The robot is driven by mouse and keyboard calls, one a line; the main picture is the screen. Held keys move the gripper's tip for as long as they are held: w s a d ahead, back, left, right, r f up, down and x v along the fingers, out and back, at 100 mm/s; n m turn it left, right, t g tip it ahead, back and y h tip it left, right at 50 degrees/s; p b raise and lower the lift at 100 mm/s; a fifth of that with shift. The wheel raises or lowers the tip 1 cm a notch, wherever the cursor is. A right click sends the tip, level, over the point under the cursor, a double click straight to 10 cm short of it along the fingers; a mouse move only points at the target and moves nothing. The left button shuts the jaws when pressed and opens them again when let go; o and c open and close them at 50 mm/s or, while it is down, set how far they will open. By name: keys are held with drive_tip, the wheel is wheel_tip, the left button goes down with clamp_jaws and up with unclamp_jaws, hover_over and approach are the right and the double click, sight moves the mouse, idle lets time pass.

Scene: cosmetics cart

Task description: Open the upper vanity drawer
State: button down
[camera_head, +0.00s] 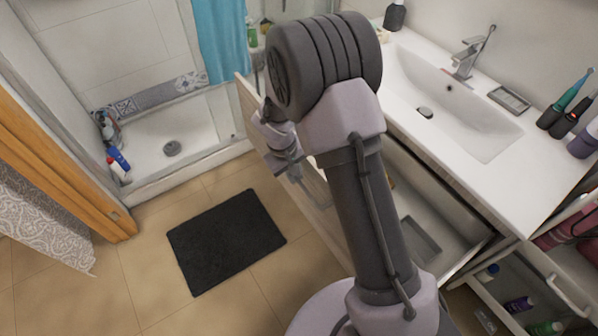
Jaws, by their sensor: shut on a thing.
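The upper vanity drawer is pulled out from under the white sink counter. Its pale front panel (247,98) stands well clear of the cabinet, slanting down behind my arm. Part of the drawer's inside (437,213) shows to the right of my arm, with a grey tray (420,240) in it. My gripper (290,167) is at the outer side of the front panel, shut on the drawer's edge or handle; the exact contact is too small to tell. My arm hides the middle of the drawer.
The counter (520,165) holds a sink, a soap dish (510,99) and toothbrushes (571,98). An open cart (515,290) with bottles stands at the lower right. A dark mat (227,240) lies on clear tiled floor left of the drawer. A shower tray (195,125) is behind.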

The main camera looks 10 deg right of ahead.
drive_tip(key=shift+a, duration=0.2)
drive_tip(key=c, duration=1.7)
unclamp_jaws()
drive_tip(key=a+r+p, duration=0.1)
drive_tip(key=r+p, duration=0.2)
drive_tip(key=r, duration=0.5)
drive_tip(key=s+a+r+p, duration=0.1)
drive_tip(key=a+r+p, duration=0.1)
drive_tip(key=r, duration=0.7)
drive_tip(key=shift+s+p, duration=0.15)
drive_tip(key=shift+p, duration=0.25)
